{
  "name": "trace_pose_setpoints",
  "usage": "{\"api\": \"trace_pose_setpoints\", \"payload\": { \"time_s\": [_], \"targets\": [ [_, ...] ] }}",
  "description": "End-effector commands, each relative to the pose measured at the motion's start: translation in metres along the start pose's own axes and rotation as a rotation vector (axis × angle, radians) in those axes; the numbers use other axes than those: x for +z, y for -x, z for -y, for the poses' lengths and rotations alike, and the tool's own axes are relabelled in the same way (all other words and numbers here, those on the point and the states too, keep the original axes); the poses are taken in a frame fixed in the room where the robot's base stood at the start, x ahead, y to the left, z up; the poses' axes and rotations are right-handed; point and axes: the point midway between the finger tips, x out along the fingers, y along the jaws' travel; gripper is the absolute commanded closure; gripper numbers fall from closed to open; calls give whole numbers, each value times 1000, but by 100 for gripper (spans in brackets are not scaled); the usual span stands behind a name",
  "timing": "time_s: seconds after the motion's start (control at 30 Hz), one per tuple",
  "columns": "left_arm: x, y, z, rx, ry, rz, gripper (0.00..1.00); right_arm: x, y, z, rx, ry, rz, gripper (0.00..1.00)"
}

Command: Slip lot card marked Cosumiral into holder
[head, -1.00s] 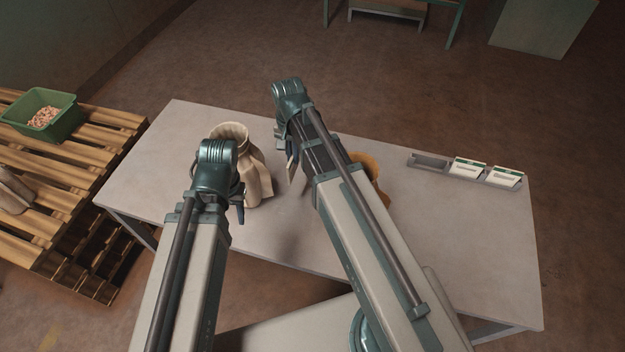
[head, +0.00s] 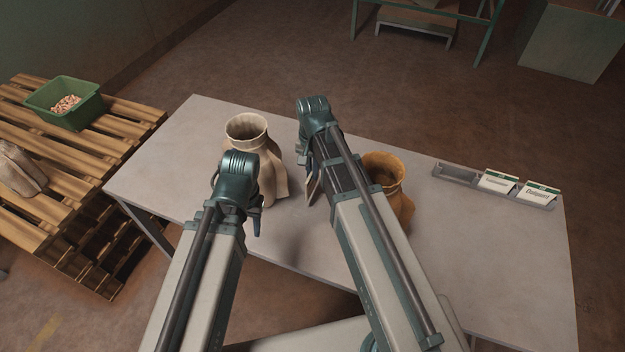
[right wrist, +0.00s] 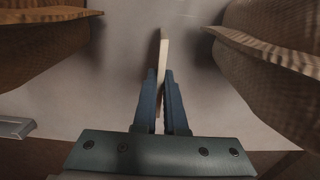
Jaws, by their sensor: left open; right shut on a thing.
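My right gripper (head: 311,172) is shut on a thin pale card (head: 313,188), held between the two sacks. In the right wrist view the card (right wrist: 163,52) is seen edge-on between the blue fingers (right wrist: 161,88), so its print is hidden. A grey card rack (head: 456,174) lies at the right of the table, well apart from the right gripper. Its left slot is empty, and two white cards with green tops (head: 497,181) fill the others; their print is too small to read surely. My left gripper (head: 250,218) is open and empty in front of the beige sack.
An open beige sack (head: 262,165) and an orange-brown sack (head: 392,195) stand on the grey table (head: 175,165), on either side of my right gripper. A green crate of nuts (head: 85,112) sits on a pallet at the left. The table between orange sack and rack is clear.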

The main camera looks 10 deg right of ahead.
Motion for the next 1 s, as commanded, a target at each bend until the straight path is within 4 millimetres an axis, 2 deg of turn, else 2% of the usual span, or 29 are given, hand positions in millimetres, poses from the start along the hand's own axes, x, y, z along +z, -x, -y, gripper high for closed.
{"api": "trace_pose_setpoints", "payload": {
  "time_s": [0.03,0.17,0.6,0.63,0.77,0.8,1.0],
  "targets": [
    [-1,-13,-1,0,0,0,55,0,-13,0,0,0,0,100],
    [-2,-27,-2,0,0,0,55,0,-27,0,0,0,0,100],
    [-2,-30,-3,0,0,0,55,0,-30,0,0,0,0,100],
    [-2,-29,-3,0,0,0,55,0,-29,0,0,0,0,88],
    [-2,-28,-3,0,0,0,55,0,-28,0,0,0,0,64],
    [-2,-28,-3,0,0,0,55,0,-28,0,0,0,0,61],
    [-2,-28,-3,0,0,0,55,0,-28,0,0,0,0,61]
  ]
}}
